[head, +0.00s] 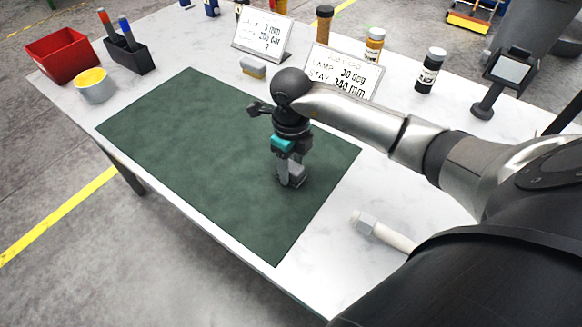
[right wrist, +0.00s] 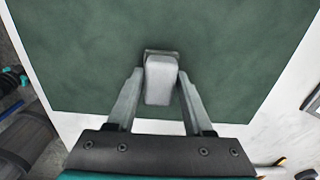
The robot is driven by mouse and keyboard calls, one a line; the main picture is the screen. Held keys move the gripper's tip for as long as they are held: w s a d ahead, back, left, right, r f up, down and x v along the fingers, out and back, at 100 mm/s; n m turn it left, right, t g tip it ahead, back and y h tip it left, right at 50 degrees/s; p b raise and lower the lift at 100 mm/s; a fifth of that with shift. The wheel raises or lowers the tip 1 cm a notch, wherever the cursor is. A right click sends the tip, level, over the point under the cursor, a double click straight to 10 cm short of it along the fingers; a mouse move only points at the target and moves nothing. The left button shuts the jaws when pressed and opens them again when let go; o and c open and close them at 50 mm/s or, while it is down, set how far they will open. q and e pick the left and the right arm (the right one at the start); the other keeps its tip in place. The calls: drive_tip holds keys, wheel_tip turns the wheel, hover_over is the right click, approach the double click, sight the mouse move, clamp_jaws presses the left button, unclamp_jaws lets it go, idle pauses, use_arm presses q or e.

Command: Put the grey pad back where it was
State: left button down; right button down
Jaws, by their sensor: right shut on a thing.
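The grey pad (right wrist: 160,80) is a small light grey block with rounded edges, held between the two fingers of my right gripper (right wrist: 158,88) in the right wrist view. A darker edge shows at its far end. In the head view my right gripper (head: 288,180) points down over the right part of the dark green mat (head: 180,140), with the grey pad (head: 298,173) partly hidden by the fingers. The pad is at or just above the mat; I cannot tell if it touches. My left gripper is not in view.
A small grey and yellowish block (head: 252,68) lies behind the mat, near two sign cards (head: 262,36). Jars (head: 430,70) stand at the back. A red bin (head: 64,54), pen holder (head: 128,56) and yellow-filled pot (head: 94,88) stand left. A white-handled tool (head: 382,232) lies right.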

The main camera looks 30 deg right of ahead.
sight(291, 166)
drive_tip(key=shift+f, duration=0.2)
drive_tip(key=shift+c, duration=1.5)
unclamp_jaws()
drive_tip(key=shift+r, duration=0.35)
wheel_tip(291, 166, up, 12)
drive_tip(key=p, duration=0.1)
drive_tip(key=shift+f, duration=0.15)
